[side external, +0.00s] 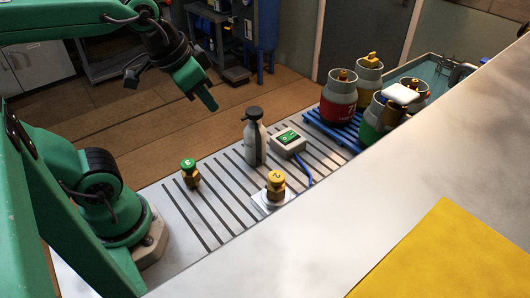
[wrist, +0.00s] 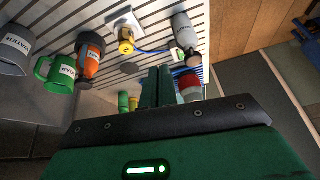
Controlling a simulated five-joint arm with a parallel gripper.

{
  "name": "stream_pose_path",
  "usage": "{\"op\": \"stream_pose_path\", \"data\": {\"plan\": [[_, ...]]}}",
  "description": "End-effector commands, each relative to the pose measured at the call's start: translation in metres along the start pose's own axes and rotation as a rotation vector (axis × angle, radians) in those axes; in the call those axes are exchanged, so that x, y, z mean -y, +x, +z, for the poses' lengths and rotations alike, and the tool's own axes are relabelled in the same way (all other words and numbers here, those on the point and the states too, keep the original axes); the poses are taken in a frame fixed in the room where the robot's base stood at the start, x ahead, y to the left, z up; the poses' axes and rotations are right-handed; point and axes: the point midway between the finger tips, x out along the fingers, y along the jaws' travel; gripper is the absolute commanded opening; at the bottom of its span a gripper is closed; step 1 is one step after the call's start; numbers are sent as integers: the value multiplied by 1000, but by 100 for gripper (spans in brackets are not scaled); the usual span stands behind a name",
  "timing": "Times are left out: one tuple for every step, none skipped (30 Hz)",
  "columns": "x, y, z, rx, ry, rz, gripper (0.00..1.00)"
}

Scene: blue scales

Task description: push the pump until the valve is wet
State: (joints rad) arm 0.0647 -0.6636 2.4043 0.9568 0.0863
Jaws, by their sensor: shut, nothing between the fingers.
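A grey bottle with a black pump head (side external: 254,138) stands upright on the slatted bench. It also shows in the wrist view (wrist: 182,30). A brass valve with a yellow cap (side external: 275,184) sits on a white pad to the right of and nearer than the bottle. Another brass valve with a green cap (side external: 190,173) stands to the bottle's left. I cannot tell whether either valve is wet. My gripper (side external: 211,107) is shut and empty, above and to the left of the bottle, apart from it. Its closed fingers show in the wrist view (wrist: 158,72).
A white box with a green display (side external: 288,142) and a blue cable stands just right of the bottle. Several gas cylinders (side external: 338,98) stand on a blue rack at the back right. The wrist view shows a green mug (wrist: 58,74) and a grey mug (wrist: 12,52).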

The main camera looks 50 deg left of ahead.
Motion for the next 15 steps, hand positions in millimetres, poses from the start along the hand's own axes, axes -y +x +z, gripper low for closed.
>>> {"op": "stream_pose_path", "data": {"plan": [[-4,-1,-7,11,38,9,0],[-6,-2,-10,19,61,15,0],[-10,-4,-15,29,96,22,0],[-13,-4,-19,37,121,28,0],[-16,-5,-23,44,148,34,0],[-20,-6,-29,55,184,42,0],[-23,-7,-33,62,211,48,0],[-26,-8,-37,71,238,55,0],[-30,-9,-42,80,274,63,0],[-34,-9,-46,88,302,69,0],[-37,-10,-50,95,328,75,0],[-42,-11,-54,104,366,84,0],[-46,-11,-58,112,392,90,0],[-49,-12,-62,119,420,96,0],[-55,-12,-67,129,456,105,0]]}}
